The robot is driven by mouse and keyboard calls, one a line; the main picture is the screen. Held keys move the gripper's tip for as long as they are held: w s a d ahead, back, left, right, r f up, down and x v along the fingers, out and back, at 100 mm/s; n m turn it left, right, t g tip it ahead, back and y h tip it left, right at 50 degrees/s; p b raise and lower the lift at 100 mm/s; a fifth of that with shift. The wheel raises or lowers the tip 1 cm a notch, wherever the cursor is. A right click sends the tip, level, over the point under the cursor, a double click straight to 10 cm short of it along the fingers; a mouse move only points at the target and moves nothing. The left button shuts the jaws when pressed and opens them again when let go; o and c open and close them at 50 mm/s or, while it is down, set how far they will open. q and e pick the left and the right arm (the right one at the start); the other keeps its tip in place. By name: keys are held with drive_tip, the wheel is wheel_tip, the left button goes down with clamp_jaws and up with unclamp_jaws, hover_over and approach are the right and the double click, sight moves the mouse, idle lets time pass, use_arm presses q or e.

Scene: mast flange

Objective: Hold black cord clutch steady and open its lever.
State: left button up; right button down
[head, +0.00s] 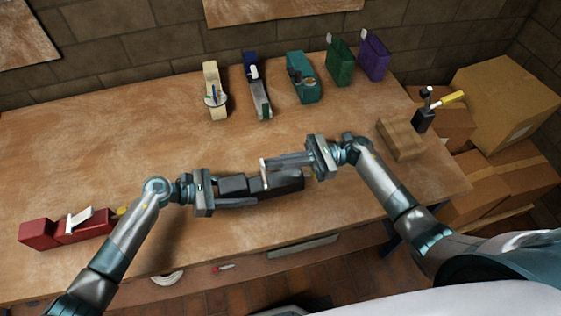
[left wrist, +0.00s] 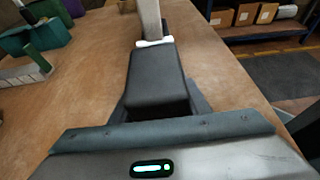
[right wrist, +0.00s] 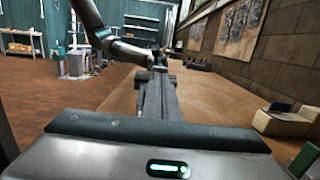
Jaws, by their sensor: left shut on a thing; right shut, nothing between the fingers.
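The black cord clutch (head: 288,184) lies near the table's front edge between my grippers. Its dark block end also shows in the left wrist view (left wrist: 155,75). My left gripper (head: 232,193) is shut on the clutch's left end. A pale lever (head: 265,174) stands up near the clutch's middle. It shows as a white bar in the left wrist view (left wrist: 155,43). My right gripper (head: 270,163) is shut and empty, its fingertips beside the lever's upper end. I cannot tell whether they touch it. In the right wrist view its closed fingers (right wrist: 155,97) hide the clutch.
A red clutch (head: 65,228) lies at the left, partly behind my left arm. Beige (head: 215,90), blue-grey (head: 257,85), teal (head: 303,78), green (head: 340,60) and purple (head: 374,58) devices stand at the back. A wooden block (head: 401,139) is at the right. The middle behind the clutch is clear.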

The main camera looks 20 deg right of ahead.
use_arm(q)
drive_tip(key=shift+s+d, duration=0.15)
drive_tip(key=shift+d, duration=0.1)
use_arm(e)
drive_tip(key=shift+s+a, duration=0.1)
drive_tip(key=shift+a, duration=0.05)
use_arm(q)
drive_tip(key=shift+a+f, duration=0.1)
drive_tip(key=shift+a, duration=0.05)
use_arm(e)
drive_tip(key=d, duration=1)
drive_tip(key=shift+d+r, duration=0.1)
drive_tip(key=shift+d, duration=0.1)
use_arm(q)
drive_tip(key=o, duration=1.4)
use_arm(e)
drive_tip(key=shift+a, duration=0.1)
use_arm(q)
drive_tip(key=shift+o, duration=0.2)
drive_tip(key=shift+a, duration=0.15)
drive_tip(key=v, duration=1.1)
drive_tip(key=shift+a, duration=0.4)
